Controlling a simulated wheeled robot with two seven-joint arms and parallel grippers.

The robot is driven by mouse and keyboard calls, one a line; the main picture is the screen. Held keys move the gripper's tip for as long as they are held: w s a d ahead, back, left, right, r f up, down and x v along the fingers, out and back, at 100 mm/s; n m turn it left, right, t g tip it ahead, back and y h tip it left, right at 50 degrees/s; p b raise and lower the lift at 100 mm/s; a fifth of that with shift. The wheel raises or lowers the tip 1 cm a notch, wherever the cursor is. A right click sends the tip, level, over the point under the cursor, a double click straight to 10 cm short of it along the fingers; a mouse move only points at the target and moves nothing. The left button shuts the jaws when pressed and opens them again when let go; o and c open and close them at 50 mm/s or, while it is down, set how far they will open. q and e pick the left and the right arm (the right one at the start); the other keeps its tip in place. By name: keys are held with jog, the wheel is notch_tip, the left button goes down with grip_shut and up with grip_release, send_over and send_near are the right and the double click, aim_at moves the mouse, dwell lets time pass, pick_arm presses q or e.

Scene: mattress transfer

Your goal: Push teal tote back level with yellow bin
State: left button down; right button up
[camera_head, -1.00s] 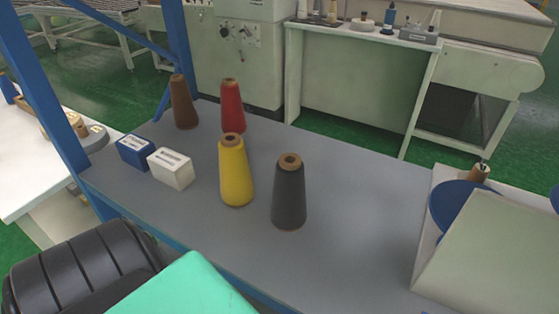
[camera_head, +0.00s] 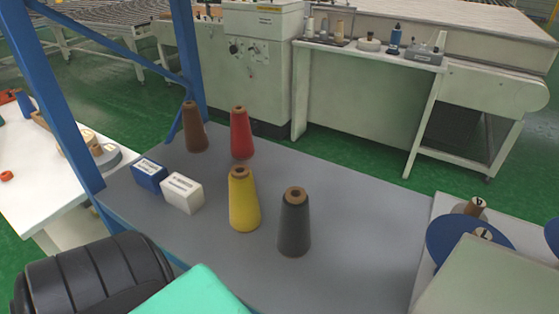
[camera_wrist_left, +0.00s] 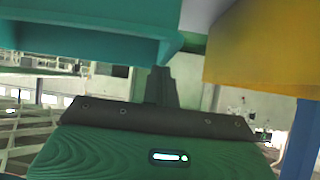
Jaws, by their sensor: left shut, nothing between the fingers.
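The teal tote (camera_wrist_left: 90,42) fills the upper left of the left wrist view, seen from low down and close. The yellow bin (camera_wrist_left: 265,52) fills the upper right, with a gap between the two. My left gripper (camera_wrist_left: 162,72) is shut and empty. Its fingertips point up just below the tote's right end; I cannot tell whether they touch it. The upper parts of the tote and bin are out of frame. Neither container shows in the head view, and my right gripper is in no view.
In the head view a grey shelf (camera_head: 350,190) carries brown, red, yellow and dark grey thread cones, a blue box (camera_head: 149,175) and a white box (camera_head: 182,193). A blue post (camera_head: 60,100) stands at its left. A blue post (camera_wrist_left: 300,140) also shows right in the wrist view.

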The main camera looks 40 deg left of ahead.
pick_arm(q)
jog(key=shift+s+d+f+p, duration=0.2)
jog(key=shift+s+f, duration=0.1)
jog(key=shift+s, duration=0.35)
jog(key=shift+s+d+f+p, duration=0.1)
jog(key=shift+s+f+p, duration=0.15)
jog(key=shift+s, duration=0.4)
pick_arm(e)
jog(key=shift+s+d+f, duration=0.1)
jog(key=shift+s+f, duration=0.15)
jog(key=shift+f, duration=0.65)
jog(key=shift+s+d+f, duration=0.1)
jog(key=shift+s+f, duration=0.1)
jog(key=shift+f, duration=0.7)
pick_arm(q)
jog(key=shift+r+p, duration=0.75)
jog(key=shift+p, duration=0.2)
jog(key=shift+w+a+r+p, duration=0.1)
jog(key=shift+w+r+p, duration=0.1)
jog(key=shift+r+p, duration=0.15)
jog(key=s+d, duration=0.2)
jog(key=s, duration=1)
jog(key=shift+f, duration=0.15)
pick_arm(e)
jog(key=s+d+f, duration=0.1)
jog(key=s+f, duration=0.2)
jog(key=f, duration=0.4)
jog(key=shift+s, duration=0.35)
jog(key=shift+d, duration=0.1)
